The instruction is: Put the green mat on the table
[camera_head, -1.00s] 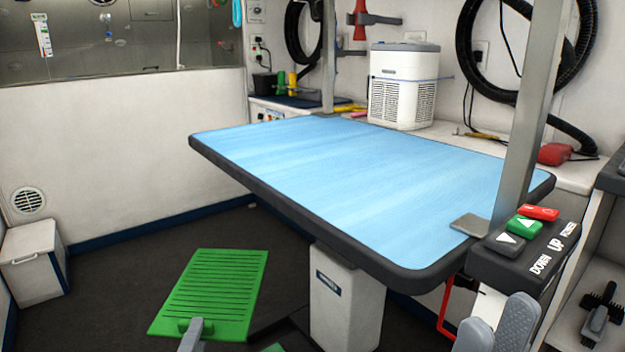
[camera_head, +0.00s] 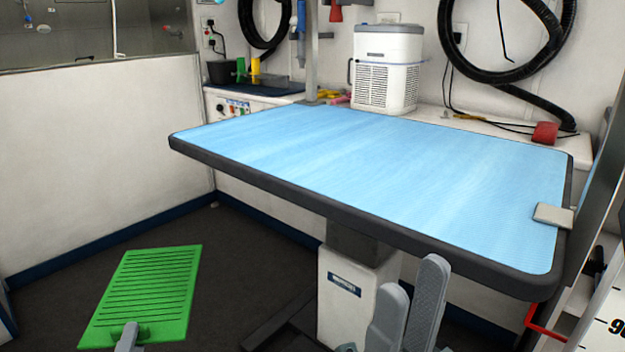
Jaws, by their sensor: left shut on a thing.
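The green mat (camera_head: 150,288) is a flat ribbed rectangle at the lower left, held above the dark floor and lower in the picture than the table. My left gripper (camera_head: 130,332) is shut on the mat's near edge. The table (camera_head: 360,185) has a bare blue top with a dark rim and stands on a white column at the centre. My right gripper (camera_head: 408,305) is in front of the table's near edge, its two grey fingers apart with nothing seen between them.
A metal post with a clamp (camera_head: 553,215) stands at the table's right edge. A white dryer unit (camera_head: 387,75) and a red item (camera_head: 545,133) sit on the counter behind the table. A red bracket (camera_head: 545,325) is below the right corner.

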